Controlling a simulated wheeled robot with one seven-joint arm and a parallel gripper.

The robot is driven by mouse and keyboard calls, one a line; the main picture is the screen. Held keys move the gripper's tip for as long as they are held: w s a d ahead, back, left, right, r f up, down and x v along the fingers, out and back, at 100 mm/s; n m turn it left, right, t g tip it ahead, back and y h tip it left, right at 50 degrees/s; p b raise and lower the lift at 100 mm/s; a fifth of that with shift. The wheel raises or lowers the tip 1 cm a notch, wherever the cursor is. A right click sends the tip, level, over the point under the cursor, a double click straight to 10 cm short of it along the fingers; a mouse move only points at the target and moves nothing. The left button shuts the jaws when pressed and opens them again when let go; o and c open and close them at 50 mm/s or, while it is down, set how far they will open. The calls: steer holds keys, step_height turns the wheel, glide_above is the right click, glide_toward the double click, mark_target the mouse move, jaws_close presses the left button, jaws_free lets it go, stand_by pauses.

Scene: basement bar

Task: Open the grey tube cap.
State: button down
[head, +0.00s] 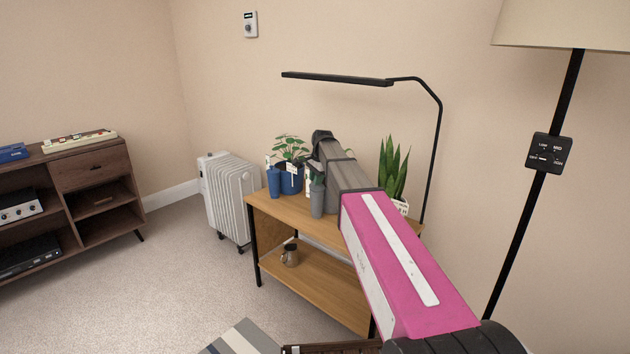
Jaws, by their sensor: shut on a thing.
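A grey tube (317,203) stands upright on the wooden table, near its front edge. Its narrower grey cap (317,180) is at the top. My gripper (316,168) is at the end of my pink and grey arm, directly over the tube. It is shut at the cap, with the fingers small and partly hidden by the wrist. The tube looks upright, and the cap looks in line with it. I cannot tell whether there is a gap between cap and tube.
A snake plant (393,170) and a black desk lamp (432,150) stand to the right. A mug (290,255) is on the lower shelf. A white radiator (229,195) stands left.

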steer(key=s+t+y, duration=0.1)
steer(key=d+r+t+y, duration=0.1)
steer(key=shift+s+d+t+y, duration=0.2)
steer(key=shift+s+t+y, duration=0.1)
steer(key=shift+s, duration=0.05)
steer(key=s+d+t+y, duration=0.1)
steer(key=t+y, duration=0.1)
steer(key=s+d+t+y, duration=0.1)
steer(key=t+y, duration=0.1)
steer(key=d+t+y, duration=0.1)
steer(key=t+y, duration=0.1)
steer(key=shift+s+f, duration=0.1)
steer(key=shift+s, duration=0.3)
stand_by(0.4)
steer(key=c, duration=1)
jaws_free()
steer(key=v, duration=1.1)
steer(key=shift+f, duration=0.35)
